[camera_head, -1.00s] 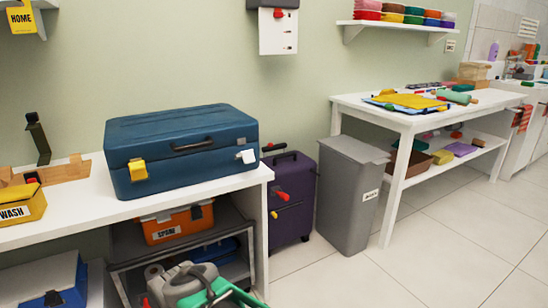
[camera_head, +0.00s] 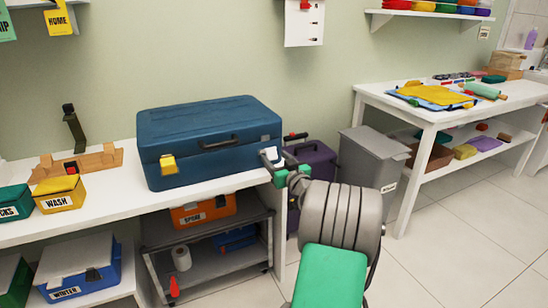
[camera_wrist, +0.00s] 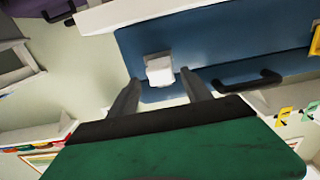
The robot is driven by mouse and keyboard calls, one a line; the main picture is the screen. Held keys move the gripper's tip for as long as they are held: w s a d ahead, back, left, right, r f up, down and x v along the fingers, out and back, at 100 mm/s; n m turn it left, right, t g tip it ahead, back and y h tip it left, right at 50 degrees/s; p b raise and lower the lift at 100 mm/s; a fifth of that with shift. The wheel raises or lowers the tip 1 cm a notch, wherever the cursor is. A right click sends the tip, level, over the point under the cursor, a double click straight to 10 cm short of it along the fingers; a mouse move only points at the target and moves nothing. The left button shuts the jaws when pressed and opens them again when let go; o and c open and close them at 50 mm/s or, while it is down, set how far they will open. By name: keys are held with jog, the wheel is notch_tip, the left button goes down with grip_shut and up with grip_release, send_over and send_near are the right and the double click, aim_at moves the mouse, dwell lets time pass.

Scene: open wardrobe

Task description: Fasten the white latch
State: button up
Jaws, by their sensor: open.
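A blue case (camera_head: 205,125) with its lid down lies on a white bench. Its white latch (camera_head: 268,155) is at the right end of the front side and appears to stick out from the case. The yellow latch (camera_head: 168,165) is at the left end and lies against the front. My gripper (camera_head: 281,172) is at the white latch. In the wrist view, the white latch (camera_wrist: 159,69) shows between the two open fingers of my gripper (camera_wrist: 160,78). I cannot tell if either finger touches it. The case's dark handle (camera_wrist: 247,80) is to the right there.
The white bench (camera_head: 105,205) bears a yellow WASH box (camera_head: 59,194) and a wooden rack (camera_head: 80,164) left of the case. An orange box (camera_head: 203,210) sits on a shelf below. A purple suitcase (camera_head: 316,160) and a grey bin (camera_head: 372,165) stand to the right.

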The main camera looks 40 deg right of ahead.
jog(key=shift+x, duration=0.95)
jog(key=shift+c, duration=0.3)
grip_shut()
jog(key=shift+r, duration=0.1)
